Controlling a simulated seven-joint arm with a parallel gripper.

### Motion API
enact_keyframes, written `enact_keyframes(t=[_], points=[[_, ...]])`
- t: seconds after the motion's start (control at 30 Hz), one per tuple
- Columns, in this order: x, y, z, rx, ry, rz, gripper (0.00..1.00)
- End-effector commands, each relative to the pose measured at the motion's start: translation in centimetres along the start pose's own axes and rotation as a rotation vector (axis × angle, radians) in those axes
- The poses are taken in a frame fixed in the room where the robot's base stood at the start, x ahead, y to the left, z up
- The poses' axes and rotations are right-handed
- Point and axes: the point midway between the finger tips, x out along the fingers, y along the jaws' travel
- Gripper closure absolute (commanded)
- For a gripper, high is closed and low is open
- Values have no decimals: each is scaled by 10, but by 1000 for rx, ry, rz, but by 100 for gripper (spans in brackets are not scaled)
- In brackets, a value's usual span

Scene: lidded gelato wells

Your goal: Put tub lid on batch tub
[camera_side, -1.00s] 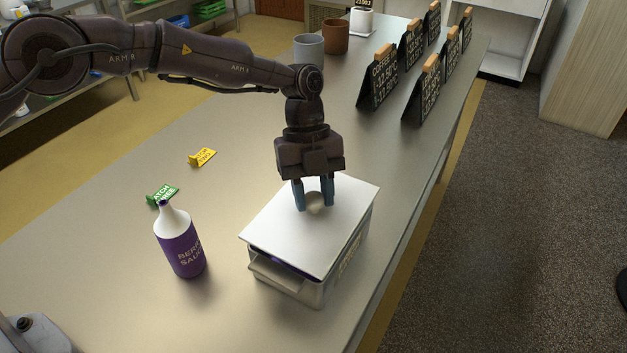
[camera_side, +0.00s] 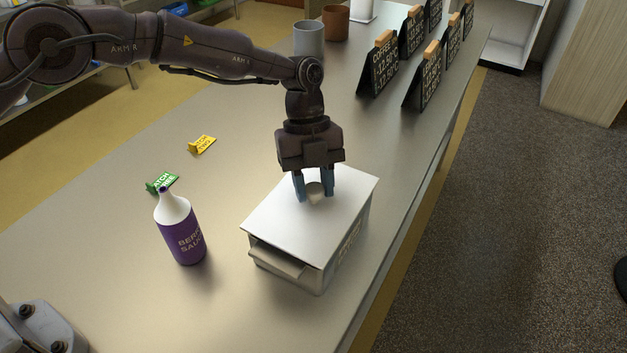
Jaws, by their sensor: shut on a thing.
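The tub lid (camera_side: 300,235) is a flat white rectangular plate with a pale round knob (camera_side: 316,193). It lies over the batch tub (camera_side: 330,269), a light grey box with lettering on its right side and a ledge at its near end. The lid looks level and covers the tub's opening. A thin dark line shows under its near edge, and I cannot tell whether it is fully seated. My gripper (camera_side: 314,192) points straight down, with its blue fingers shut on the knob. The tub's inside is hidden.
A purple sauce bottle (camera_side: 181,232) stands left of the tub. Grey (camera_side: 309,40) and brown (camera_side: 335,23) cups and black price boards (camera_side: 379,68) stand farther back. The counter's right edge runs close to the tub.

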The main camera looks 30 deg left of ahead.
Motion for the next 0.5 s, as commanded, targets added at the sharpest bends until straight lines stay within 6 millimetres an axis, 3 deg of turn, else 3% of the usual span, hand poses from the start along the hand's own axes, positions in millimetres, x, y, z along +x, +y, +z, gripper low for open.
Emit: enact_keyframes(t=[0.5], points=[[7, 0, 3, 0, 0, 0, 99]])
